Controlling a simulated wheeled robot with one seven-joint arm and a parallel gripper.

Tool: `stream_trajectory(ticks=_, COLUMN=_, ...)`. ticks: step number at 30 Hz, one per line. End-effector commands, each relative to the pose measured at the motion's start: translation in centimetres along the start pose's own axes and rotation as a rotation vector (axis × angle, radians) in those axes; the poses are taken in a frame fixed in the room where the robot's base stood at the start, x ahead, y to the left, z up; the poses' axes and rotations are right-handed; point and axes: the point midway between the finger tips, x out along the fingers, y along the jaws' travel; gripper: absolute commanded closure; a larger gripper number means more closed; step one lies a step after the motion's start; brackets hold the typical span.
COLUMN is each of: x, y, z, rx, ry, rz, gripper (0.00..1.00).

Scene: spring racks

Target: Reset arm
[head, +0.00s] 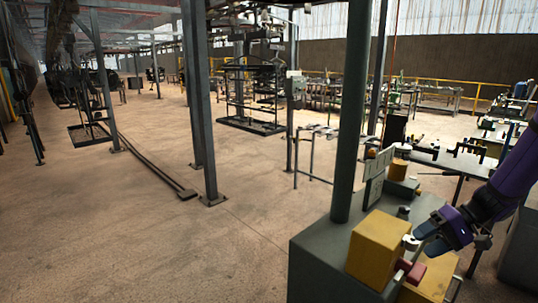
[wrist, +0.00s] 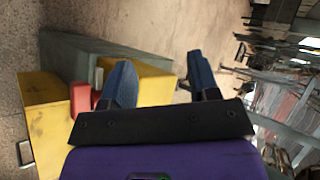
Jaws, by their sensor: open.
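My gripper (head: 424,238) is at the right of the head view, at the end of my purple arm, beside and slightly above a yellow box. In the wrist view its two blue fingers (wrist: 161,82) stand wide apart with nothing held between them. The yellow box (head: 378,248) rests on a dark grey cabinet (head: 318,262). A second yellow block (head: 432,279) and a red piece (head: 415,271) are just below the gripper. The wrist view also shows the red piece (wrist: 82,98) near the left finger; whether they touch I cannot tell.
A bench (head: 455,160) with tools is at the right. The concrete floor (head: 150,230) at the left is clear.

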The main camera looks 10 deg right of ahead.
Motion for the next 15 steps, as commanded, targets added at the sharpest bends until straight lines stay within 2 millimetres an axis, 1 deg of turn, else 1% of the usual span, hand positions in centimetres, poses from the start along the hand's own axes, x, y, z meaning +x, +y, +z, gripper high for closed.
stream_trajectory(ticks=1, x=-0.1, y=-1.7, z=0.5, rx=-0.019, ry=-0.017, rz=0.048, gripper=0.45)
stream_trajectory(ticks=3, x=-0.2, y=-3.4, z=1.3, rx=-0.033, ry=-0.037, rz=0.111, gripper=0.45)
stream_trajectory(ticks=8, x=-0.5, y=-7.3, z=3.4, rx=-0.069, ry=-0.063, rz=0.251, gripper=0.45)
stream_trajectory(ticks=9, x=-0.5, y=-8.3, z=3.9, rx=-0.078, ry=-0.065, rz=0.286, gripper=0.45)
stream_trajectory(ticks=15, x=-0.9, y=-12.5, z=7.0, rx=-0.131, ry=-0.053, rz=0.449, gripper=0.45)
